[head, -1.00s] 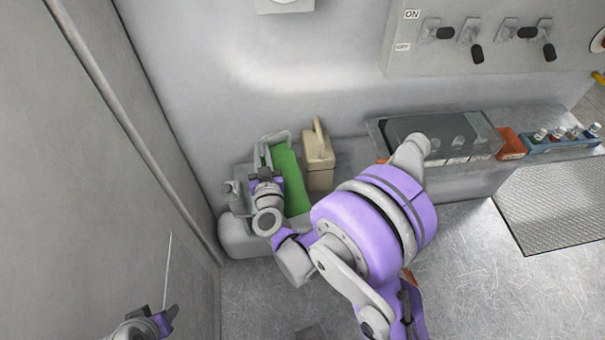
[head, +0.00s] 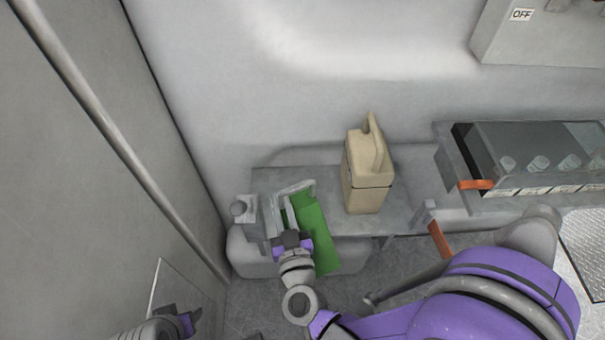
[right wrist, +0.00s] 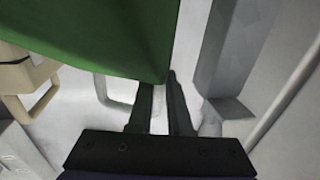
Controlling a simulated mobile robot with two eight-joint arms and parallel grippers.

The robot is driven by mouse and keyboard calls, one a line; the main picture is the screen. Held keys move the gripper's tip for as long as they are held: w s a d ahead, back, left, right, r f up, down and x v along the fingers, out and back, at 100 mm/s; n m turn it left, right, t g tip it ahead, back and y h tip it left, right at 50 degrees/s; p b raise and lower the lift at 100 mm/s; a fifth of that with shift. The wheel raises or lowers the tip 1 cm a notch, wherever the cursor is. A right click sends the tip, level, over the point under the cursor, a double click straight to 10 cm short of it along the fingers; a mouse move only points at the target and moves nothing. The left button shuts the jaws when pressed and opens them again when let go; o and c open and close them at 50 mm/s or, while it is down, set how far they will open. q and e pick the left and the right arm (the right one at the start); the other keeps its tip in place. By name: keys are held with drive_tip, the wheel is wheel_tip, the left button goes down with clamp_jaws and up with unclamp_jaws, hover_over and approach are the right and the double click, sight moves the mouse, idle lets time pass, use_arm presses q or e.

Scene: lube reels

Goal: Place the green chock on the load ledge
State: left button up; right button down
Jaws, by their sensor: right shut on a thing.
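The green chock (head: 318,235) is a long green block in the head view, at the left end of a grey ledge (head: 405,212). My right gripper (head: 290,238) is at its near left side and shut on it. In the right wrist view the chock (right wrist: 100,35) fills the upper left, just beyond the fingertips (right wrist: 161,85). A pale grey loop (head: 293,187) shows beside the chock's far end. I cannot tell whether the chock touches the ledge. My left gripper (head: 182,322) is at the lower left, away from the chock; its jaws are unclear.
A beige jug (head: 367,180) stands on the ledge right of the chock. A grey bracket with a round knob (head: 240,208) is at the left. A dark tray of bottles (head: 530,160) is farther right. Walls close off the left and back.

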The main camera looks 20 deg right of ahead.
drive_tip(key=w+d+f+b, duration=0.1)
drive_tip(key=w+f+b, duration=0.1)
drive_tip(key=w, duration=1.4)
drive_tip(key=shift+w+d+f, duration=0.25)
drive_tip(key=shift+w+f, duration=0.05)
drive_tip(key=shift+f, duration=0.4)
drive_tip(key=c, duration=0.8)
unclamp_jaws()
drive_tip(key=shift+c, duration=0.2)
drive_tip(key=s+a, duration=0.1)
drive_tip(key=s, duration=1.1)
drive_tip(key=shift+p, duration=0.3)
